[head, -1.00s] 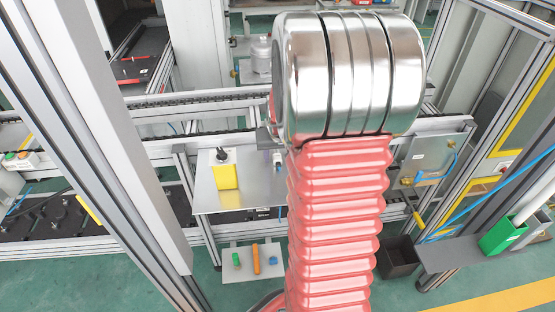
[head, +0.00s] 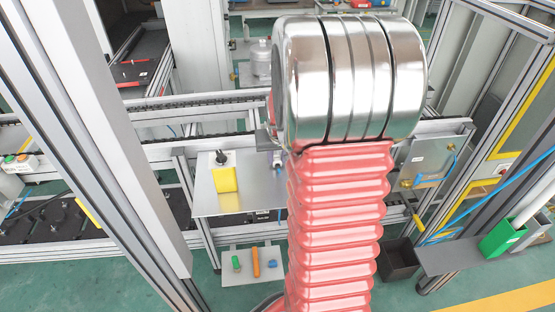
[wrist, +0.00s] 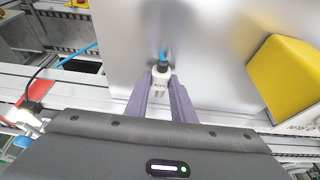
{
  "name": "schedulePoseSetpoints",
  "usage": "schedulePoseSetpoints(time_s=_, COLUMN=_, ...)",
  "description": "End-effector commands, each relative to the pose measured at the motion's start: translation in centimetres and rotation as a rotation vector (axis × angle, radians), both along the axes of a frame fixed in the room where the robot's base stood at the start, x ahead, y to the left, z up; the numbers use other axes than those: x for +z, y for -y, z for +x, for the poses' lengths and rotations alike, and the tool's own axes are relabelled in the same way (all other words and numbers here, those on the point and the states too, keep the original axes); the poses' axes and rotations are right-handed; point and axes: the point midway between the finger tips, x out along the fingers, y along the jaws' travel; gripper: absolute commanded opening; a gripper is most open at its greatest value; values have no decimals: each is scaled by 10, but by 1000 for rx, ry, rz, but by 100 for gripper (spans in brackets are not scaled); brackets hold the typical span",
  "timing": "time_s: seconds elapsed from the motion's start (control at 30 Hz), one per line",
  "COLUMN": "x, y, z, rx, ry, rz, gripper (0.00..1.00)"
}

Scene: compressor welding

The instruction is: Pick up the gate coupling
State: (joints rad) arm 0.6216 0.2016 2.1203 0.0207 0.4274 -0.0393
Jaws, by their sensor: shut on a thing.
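The gate coupling (wrist: 161,77) is a small white fitting with a blue tip, seen in the wrist view against a grey metal plate. My gripper (wrist: 160,86) has its two purple fingers on either side of the fitting and is shut on it. The metal plate (head: 245,192) also shows in the head view.
A yellow block (head: 224,179) with a black top stands on the plate and also shows large at the right of the wrist view (wrist: 290,80). A lower shelf (head: 247,277) holds small green and orange parts. Aluminium frame posts (head: 105,140) stand at left; a green box (head: 502,237) is at right.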

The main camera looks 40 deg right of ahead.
Motion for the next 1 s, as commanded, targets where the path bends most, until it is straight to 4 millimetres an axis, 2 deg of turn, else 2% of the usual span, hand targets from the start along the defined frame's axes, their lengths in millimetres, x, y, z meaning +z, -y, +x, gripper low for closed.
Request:
schedulePoseSetpoints(time_s=0.17, x=23, y=1, z=1, rx=0, ry=5, rz=-3, gripper=0)
schedulePoseSetpoints(time_s=0.43, x=70, y=1, z=1, rx=0, ry=5, rz=-3, gripper=0)
schedulePoseSetpoints(time_s=0.6, x=90, y=0, z=1, rx=0, ry=2, rz=-2, gripper=0)
schedulePoseSetpoints(time_s=1.0, x=95, y=0, z=0, rx=0, ry=0, rz=0, gripper=0)
